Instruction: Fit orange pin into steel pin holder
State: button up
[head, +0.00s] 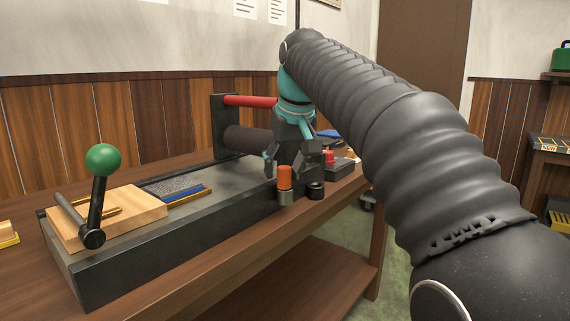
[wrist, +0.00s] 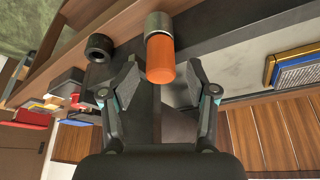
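The orange pin (head: 285,176) stands upright on the grey steel pin holder (head: 286,197) at the black bench fixture's front edge. In the wrist view, the orange pin (wrist: 160,58) lines up with the steel holder (wrist: 158,22). They look in contact, but I cannot see how deep the pin sits. My gripper (head: 291,157) is just above and behind the pin in the head view. In the wrist view, my gripper (wrist: 161,72) is open, its dark fingers on either side of the pin's near end, with gaps on both sides.
A black ring-shaped holder (head: 316,190) stands right of the steel one. A box with a red button (head: 329,157) is behind it. A red bar (head: 250,101) and dark cylinder (head: 248,140) lie beyond. A green-knobbed lever (head: 103,160) rises at left.

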jog(key=v, duration=1.2)
jog(key=shift+d, duration=0.1)
dwell(0.4)
jog(key=s+d+f+m, duration=0.1)
jog(key=s+d+f, duration=0.3)
jog(key=s+f, duration=0.3)
jog(key=s+d+f+m+t+h, duration=0.1)
jog(key=s+d+f, duration=0.4)
jog(key=f, duration=1.2)
jog(key=s+d+f+m, duration=0.2)
jog(key=s+d+f, duration=0.3)
jog(key=s+f, duration=0.6)
jog(key=shift+s+d+f+h, duration=0.25)
jog(key=shift+f+h, duration=0.15)
jog(key=shift+f, duration=0.3)
